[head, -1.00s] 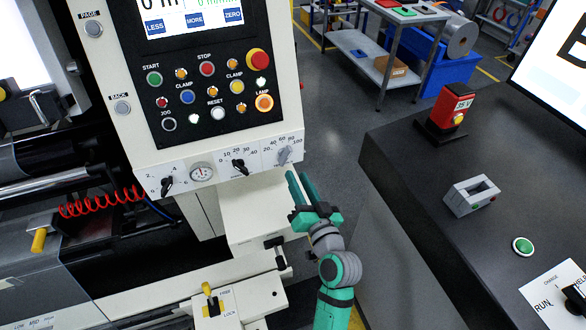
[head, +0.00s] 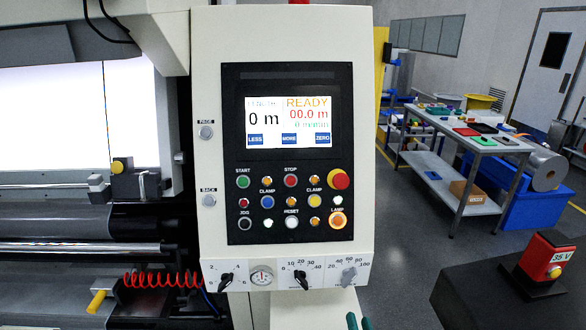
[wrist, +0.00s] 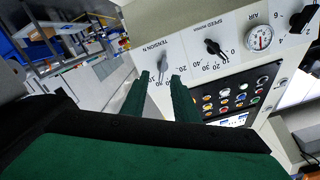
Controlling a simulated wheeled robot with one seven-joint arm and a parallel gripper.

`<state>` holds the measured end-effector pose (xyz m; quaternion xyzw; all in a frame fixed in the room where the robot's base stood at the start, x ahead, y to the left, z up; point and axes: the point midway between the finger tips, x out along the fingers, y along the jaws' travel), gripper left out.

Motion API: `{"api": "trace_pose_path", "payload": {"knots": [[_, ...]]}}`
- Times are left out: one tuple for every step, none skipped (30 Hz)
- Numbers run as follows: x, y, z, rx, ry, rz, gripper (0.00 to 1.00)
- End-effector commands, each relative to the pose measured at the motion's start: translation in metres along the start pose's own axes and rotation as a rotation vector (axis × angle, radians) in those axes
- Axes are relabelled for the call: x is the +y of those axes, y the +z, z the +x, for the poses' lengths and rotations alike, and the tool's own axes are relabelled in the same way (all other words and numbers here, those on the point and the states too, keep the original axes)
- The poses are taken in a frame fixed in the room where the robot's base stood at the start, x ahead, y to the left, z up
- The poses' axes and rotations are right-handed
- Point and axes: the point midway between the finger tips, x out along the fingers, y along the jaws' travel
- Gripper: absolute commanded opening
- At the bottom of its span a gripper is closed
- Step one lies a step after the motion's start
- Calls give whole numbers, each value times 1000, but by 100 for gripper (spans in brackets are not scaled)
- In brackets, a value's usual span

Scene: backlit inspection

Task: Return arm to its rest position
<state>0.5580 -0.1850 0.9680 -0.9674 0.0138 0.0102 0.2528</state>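My gripper (head: 359,322) shows only as two green fingertips at the bottom edge of the head view, just below the control panel's right end. In the wrist view its two green fingers (wrist: 160,76) stand apart with nothing between them, so it is open and empty. Beyond them is the machine's lower knob strip, with the tension knob (wrist: 163,66) and the speed knob (wrist: 214,47). The rest of my arm is out of the head view.
The control panel (head: 240,100) fills the middle; its screen (head: 288,122) reads READY and its lamp button (head: 338,220) glows orange. A dark surface (head: 470,290) with a red 35 V device (head: 545,258) is at right. A workbench (head: 455,140) stands behind, with open floor before it.

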Motion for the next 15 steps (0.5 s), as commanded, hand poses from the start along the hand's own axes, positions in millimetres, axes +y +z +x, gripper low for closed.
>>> {"api": "trace_pose_path", "payload": {"knots": [[2, 17, -8, -16, 20, -7, 27], [3, 26, -14, -23, 32, -13, 27], [4, 38, -21, -32, 49, -24, 27], [5, 48, -28, -38, 63, -33, 27], [6, 57, -35, -45, 75, -42, 27], [6, 68, -44, -53, 91, -56, 27], [6, 77, -51, -60, 103, -68, 27], [6, 85, -59, -65, 113, -79, 27], [5, 94, -69, -72, 125, -96, 27], [5, 102, -77, -78, 133, -108, 27], [4, 109, -85, -85, 141, -121, 27], [3, 118, -95, -92, 151, -138, 27], [1, 124, -104, -97, 156, -151, 27], [0, 130, -112, -102, 161, -164, 27], [-2, 136, -123, -109, 167, -183, 27]]}}
